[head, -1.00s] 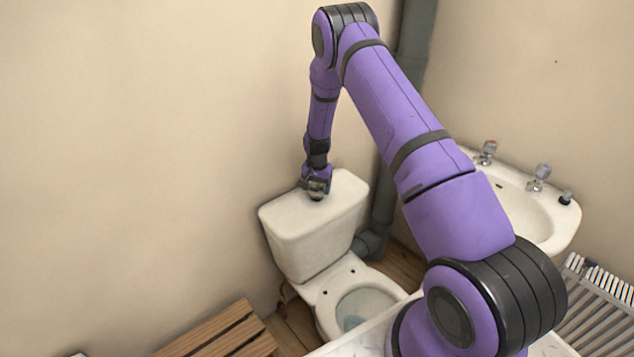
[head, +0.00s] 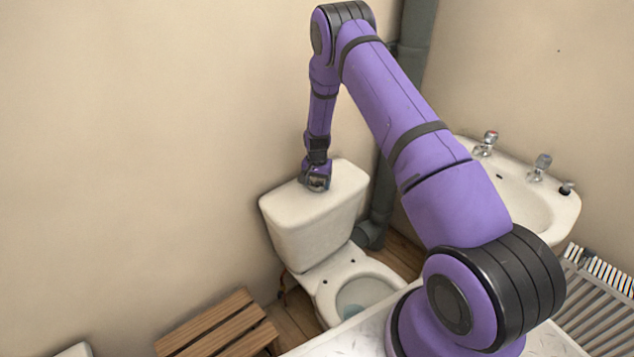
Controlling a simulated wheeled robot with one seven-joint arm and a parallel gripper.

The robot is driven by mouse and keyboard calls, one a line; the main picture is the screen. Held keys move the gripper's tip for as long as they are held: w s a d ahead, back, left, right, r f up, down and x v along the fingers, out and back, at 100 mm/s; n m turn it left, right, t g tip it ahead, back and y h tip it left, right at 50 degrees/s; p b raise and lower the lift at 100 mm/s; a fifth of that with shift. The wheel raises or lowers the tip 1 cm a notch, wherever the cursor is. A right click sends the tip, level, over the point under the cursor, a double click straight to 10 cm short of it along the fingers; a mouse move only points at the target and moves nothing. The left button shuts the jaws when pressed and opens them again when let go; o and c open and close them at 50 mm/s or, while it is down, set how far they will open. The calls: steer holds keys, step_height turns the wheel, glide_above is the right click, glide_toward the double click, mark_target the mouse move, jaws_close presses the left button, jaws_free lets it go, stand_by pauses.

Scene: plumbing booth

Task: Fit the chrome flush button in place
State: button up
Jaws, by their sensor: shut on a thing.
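The white toilet cistern (head: 312,224) stands against the wall with its lid (head: 342,183) on top. My gripper (head: 317,186) points down at the middle of the lid, at or just above its surface. It is shut on a small chrome piece, the flush button (head: 317,184), which is mostly covered by the fingers. The hole in the lid is hidden under the gripper. I cannot tell whether the button touches the lid or sits in it.
The toilet bowl (head: 362,296) is open below the cistern. A slatted wooden stool (head: 215,325) stands lower left.

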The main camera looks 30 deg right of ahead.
steer(key=shift+f, duration=0.1)
steer(key=o, duration=1.1)
step_height(320, 180, up, 11)
steer(key=shift+f, duration=0.1)
stand_by(0.5)
